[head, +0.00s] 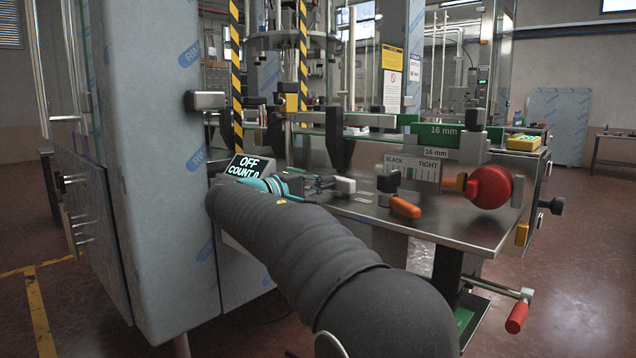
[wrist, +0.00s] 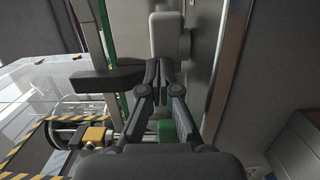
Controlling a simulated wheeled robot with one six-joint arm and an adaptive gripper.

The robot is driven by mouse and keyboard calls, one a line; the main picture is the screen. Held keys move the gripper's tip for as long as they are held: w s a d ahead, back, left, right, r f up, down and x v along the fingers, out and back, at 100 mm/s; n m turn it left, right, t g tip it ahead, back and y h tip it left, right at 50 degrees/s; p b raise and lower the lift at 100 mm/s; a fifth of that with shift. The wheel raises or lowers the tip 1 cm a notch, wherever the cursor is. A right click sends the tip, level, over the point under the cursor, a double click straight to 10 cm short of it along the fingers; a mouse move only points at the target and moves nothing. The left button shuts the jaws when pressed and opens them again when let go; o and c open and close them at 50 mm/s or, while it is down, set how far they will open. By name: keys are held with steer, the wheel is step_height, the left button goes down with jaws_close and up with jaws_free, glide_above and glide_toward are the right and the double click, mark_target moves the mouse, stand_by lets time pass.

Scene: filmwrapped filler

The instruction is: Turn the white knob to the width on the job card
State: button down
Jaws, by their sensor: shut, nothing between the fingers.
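A pale, whitish knob-like block (head: 345,185) sits low above the steel table, just right of my gripper (head: 322,183) in the head view. In the wrist view a pale rounded block (wrist: 167,36) lies straight ahead of my gripper (wrist: 159,70); it looks like the same part. My fingers are closed together with nothing held. Their tips are close to the block, and I cannot tell whether they touch it. A green plate (head: 434,130) reads 16 mm, and a small white label (head: 436,153) below it also reads 16 mm. No separate job card is clearly readable.
A SLACK/TIGHT scale (head: 412,173) stands near a red knob (head: 489,186). An orange handle (head: 405,207) lies at the table's front. A display (head: 249,167) reads OFF, COUNT 0. A dark bar (wrist: 105,80) juts in left of my fingers. A large film-covered cabinet (head: 160,130) stands left.

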mark_target(325, 193)
steer(key=shift+w, duration=0.3)
steer(key=shift+w+a, duration=0.1)
steer(key=shift+w, duration=0.05)
steer(key=shift+w+d+p, duration=0.2)
steer(key=shift+w+p, duration=0.1)
steer(key=shift+w, duration=0.5)
steer(key=shift+w+d, duration=0.1)
steer(key=shift+w, duration=0.15)
